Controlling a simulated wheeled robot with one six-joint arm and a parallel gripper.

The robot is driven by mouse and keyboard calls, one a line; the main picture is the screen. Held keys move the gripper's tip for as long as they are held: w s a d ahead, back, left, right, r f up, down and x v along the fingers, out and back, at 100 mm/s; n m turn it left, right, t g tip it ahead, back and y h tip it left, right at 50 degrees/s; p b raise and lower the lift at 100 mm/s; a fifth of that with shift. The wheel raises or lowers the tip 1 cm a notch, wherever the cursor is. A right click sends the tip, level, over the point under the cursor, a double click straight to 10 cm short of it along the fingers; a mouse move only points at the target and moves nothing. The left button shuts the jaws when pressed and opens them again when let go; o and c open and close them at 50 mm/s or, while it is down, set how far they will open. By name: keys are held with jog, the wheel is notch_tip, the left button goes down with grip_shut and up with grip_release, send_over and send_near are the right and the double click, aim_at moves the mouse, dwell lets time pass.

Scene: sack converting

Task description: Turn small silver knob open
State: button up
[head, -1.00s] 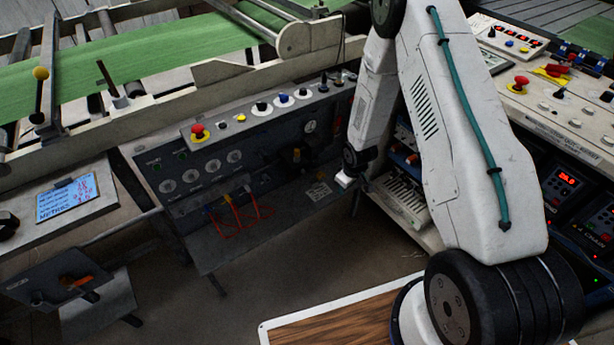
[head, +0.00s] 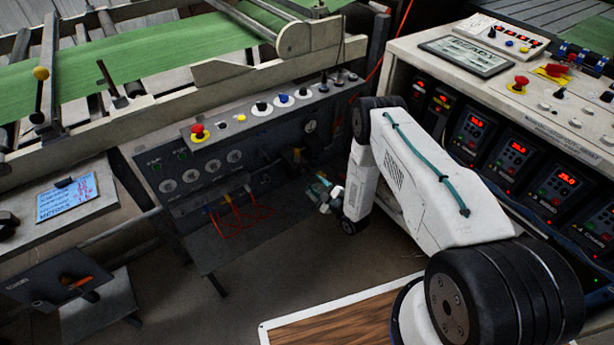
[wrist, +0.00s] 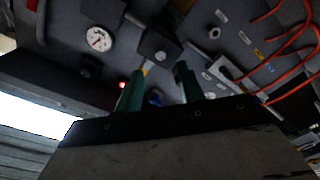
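My gripper (head: 325,183) is in front of the lower right part of the grey control panel (head: 185,160) in the head view. In the wrist view its two green fingers (wrist: 158,88) stand apart with nothing between them; the gripper is open. Beyond the fingertips a dark block with a small silver round piece (wrist: 160,56) projects from the panel. Another small silver fitting (wrist: 214,33) is to its upper right. I cannot tell which of these is the knob, or its turned position. The fingers appear apart from both.
A white dial gauge (wrist: 98,38) is on the panel at upper left in the wrist view. Orange-red cables (wrist: 290,45) loop at right; they also hang in the head view (head: 240,215). A cabinet with red displays (head: 510,150) stands right of my arm.

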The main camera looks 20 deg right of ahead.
aim_at(303, 172)
jog(key=x, duration=0.6)
jog(key=shift+w+a, duration=0.1)
jog(key=shift+w, duration=0.05)
jog(key=shift+c, duration=0.3)
grip_shut()
